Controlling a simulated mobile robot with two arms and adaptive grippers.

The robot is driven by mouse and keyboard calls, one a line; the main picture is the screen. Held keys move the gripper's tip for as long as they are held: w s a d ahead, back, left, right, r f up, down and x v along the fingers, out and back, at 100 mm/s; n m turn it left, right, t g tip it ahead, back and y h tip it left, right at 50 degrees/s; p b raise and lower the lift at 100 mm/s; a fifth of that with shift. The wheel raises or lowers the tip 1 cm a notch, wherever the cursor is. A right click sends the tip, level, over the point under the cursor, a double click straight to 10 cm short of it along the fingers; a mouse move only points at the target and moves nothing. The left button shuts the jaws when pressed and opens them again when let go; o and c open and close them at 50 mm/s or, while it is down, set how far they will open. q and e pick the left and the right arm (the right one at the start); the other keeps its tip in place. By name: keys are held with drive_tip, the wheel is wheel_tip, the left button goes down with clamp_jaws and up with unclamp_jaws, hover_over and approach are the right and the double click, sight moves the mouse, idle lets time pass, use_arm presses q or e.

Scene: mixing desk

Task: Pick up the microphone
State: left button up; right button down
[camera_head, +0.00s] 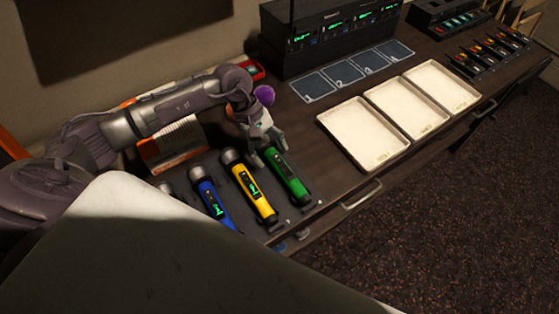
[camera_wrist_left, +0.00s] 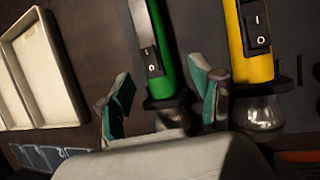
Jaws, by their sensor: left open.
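A green microphone (camera_head: 288,178) lies on the dark desk at the right end of a row. A yellow microphone (camera_head: 255,193) and a blue microphone (camera_head: 213,205) lie to its left, and the head of another (camera_head: 166,188) shows partly. My left gripper (camera_head: 265,148) is at the head end of the green microphone. In the left wrist view, the open fingers (camera_wrist_left: 163,92) stand on either side of the green microphone (camera_wrist_left: 160,55), whose head is mostly hidden by the gripper. The yellow microphone (camera_wrist_left: 257,50) lies just beyond one finger. My right gripper is out of view.
Three white trays (camera_head: 358,150) stand right of the microphones, with numbered dark pads (camera_head: 343,73) behind them. A black rack unit (camera_head: 325,45) stands at the back. A purple ball (camera_head: 264,94) shows close behind my left wrist. The desk's front edge is close to the microphones.

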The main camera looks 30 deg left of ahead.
use_arm(q)
drive_tip(key=shift+x, duration=1.2)
drive_tip(key=shift+w+d+r, duration=0.1)
clamp_jaws()
